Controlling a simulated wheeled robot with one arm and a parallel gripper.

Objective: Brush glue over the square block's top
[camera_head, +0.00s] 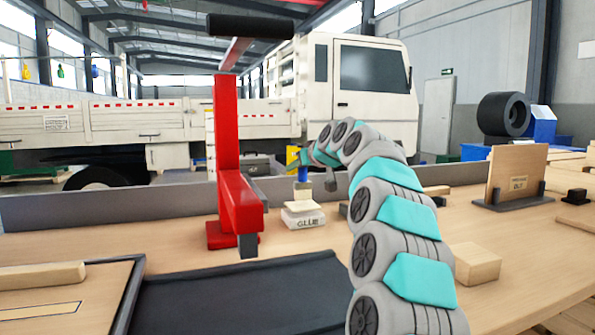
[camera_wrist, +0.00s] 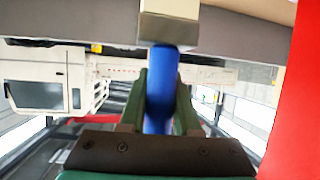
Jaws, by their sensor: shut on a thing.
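My gripper (camera_head: 303,166) is shut on the blue handle (camera_head: 303,186) of a brush, above the glue pot at mid-bench. The brush's pale head (camera_head: 302,206) is low over the white pot marked GLUE (camera_head: 304,220); I cannot tell whether they touch. In the wrist view the blue handle (camera_wrist: 161,88) stands between my green fingers (camera_wrist: 162,100), with a pale block-like part (camera_wrist: 168,22) at its far end. A plain wooden block (camera_head: 474,262), perhaps the square one, lies right of my arm, partly hidden by it.
A red press (camera_head: 228,150) stands close left of the glue pot. A dark mat (camera_head: 240,295) lies in front, with a wooden tray (camera_head: 60,305) to its left. An upright wooden board (camera_head: 517,175) stands at the right. The bench right of the wooden block is mostly clear.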

